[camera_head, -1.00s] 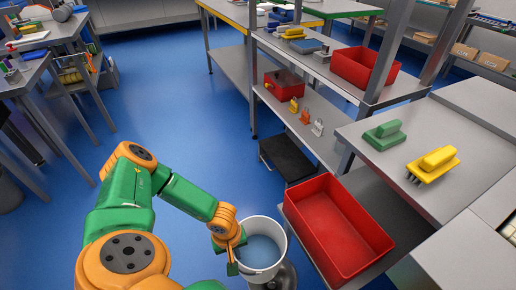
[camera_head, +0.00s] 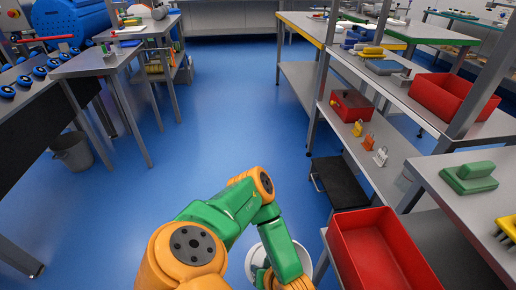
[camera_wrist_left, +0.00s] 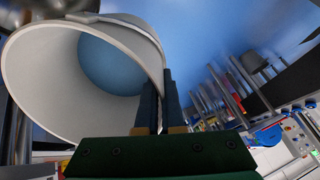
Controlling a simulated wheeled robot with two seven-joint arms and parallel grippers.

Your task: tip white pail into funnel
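The white pail (camera_head: 254,258) is at the bottom middle of the head view, partly hidden behind my left forearm. In the left wrist view the pail (camera_wrist_left: 40,85) fills the upper left, strongly tilted in the picture, with a light blue round area inside. My left gripper (camera_wrist_left: 162,95) is shut on the pail's rim, its two dark fingers on either side of the wall. In the head view its fingers are hidden. My right gripper is not in view. I cannot make out a funnel.
A red bin (camera_head: 375,255) stands on a low shelf just right of the pail. A metal rack (camera_head: 378,165) with another red bin (camera_head: 452,98) and small items is behind it. A workbench (camera_head: 112,60) and grey bucket (camera_head: 73,152) are at left. Blue floor (camera_head: 215,120) between is clear.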

